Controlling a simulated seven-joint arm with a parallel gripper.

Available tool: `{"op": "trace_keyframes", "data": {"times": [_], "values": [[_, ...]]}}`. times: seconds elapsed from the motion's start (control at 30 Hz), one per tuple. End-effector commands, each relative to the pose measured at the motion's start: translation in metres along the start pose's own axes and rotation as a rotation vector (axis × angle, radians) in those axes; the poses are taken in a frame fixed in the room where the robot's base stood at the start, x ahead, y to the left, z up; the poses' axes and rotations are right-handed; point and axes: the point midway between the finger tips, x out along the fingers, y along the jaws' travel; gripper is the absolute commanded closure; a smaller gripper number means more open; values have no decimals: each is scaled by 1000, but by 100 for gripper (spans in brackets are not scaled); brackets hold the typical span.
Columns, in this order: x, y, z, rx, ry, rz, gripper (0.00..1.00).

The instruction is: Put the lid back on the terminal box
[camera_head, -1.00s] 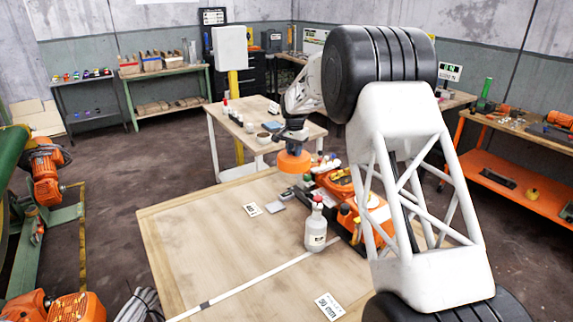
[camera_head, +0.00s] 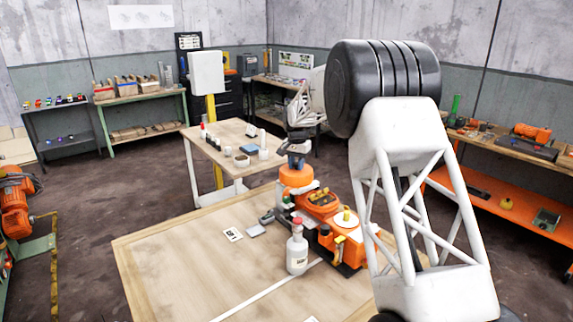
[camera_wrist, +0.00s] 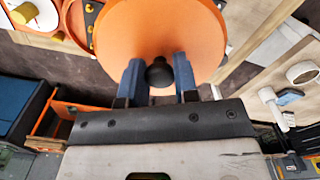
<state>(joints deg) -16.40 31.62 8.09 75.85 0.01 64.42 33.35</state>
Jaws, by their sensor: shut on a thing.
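The lid is an orange disc (camera_head: 298,176) with a black knob (camera_wrist: 160,74). My gripper (camera_head: 297,156) is shut on the knob, and the lid hangs below it. In the wrist view the blue fingers of my gripper (camera_wrist: 159,76) stand either side of the knob, and the disc fills the top middle. In the head view the lid is at the far end of the orange machine (camera_head: 326,238) on the bench and appears above it. An orange box with a dark opening (camera_head: 322,202), possibly the terminal box, is right of the lid. The lid's underside is hidden.
A white bottle with a red cap (camera_head: 297,250) stands in front of the machine. A white card (camera_head: 232,235) and a small grey block (camera_head: 256,231) lie on the wooden bench (camera_head: 165,265). A side table (camera_head: 205,147) with small items stands behind. The bench's left part is clear.

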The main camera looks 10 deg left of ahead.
Motion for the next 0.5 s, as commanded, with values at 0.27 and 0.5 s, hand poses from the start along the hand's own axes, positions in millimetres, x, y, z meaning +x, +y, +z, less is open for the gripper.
{"op": "trace_keyframes", "data": {"times": [0.27,0.5], "values": [[-3,70,-8,-181,0,0,100],[-4,102,-10,-279,-1,0,100]]}}
